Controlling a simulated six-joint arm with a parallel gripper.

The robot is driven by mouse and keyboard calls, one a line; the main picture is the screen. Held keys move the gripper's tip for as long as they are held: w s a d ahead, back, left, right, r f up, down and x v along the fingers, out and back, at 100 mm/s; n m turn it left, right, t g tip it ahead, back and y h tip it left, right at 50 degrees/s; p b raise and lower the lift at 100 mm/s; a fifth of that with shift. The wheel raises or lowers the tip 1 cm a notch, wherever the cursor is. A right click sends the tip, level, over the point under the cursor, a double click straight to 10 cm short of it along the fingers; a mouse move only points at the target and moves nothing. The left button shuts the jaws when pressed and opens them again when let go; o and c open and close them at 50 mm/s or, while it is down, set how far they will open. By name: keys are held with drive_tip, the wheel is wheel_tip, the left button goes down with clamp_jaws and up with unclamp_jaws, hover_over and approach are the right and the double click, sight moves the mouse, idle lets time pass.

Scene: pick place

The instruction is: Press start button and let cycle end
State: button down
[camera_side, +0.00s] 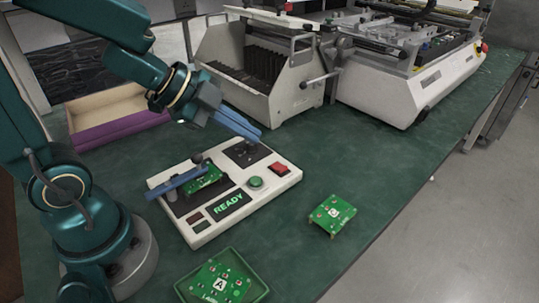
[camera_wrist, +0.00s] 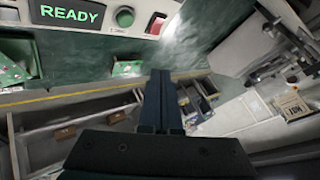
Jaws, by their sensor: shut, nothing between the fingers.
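The white control box (camera_side: 215,228) lies on the green table, with a lit READY display (camera_side: 231,204), a round green button (camera_side: 256,182) and a red button (camera_side: 279,168). A green circuit board (camera_side: 209,180) sits in its left fixture, partly hidden by a blue bar (camera_side: 178,184). My gripper (camera_side: 258,136) is shut and empty, above the box's far side and apart from the buttons. In the wrist view its fingers (camera_wrist: 161,76) are together; the READY display (camera_wrist: 68,13), green button (camera_wrist: 125,18) and red button (camera_wrist: 156,24) show at the top.
Board C (camera_side: 332,212) lies on the table right of the box. Board A (camera_side: 222,283) lies in a green tray (camera_side: 262,291) in front. A purple-sided box (camera_side: 122,128) stands behind left. A grey rack (camera_side: 285,105) and large machine (camera_side: 420,92) fill the back.

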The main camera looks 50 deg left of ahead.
hover_over(249, 180)
drive_tip(key=shift+s+f, duration=0.1)
drive_tip(key=shift+f, duration=3.7)
drive_tip(key=shift+f, duration=0.45)
drive_tip(key=shift+f, duration=0.4)
drive_tip(key=shift+r, duration=0.85)
drive_tip(key=shift+r, duration=0.1)
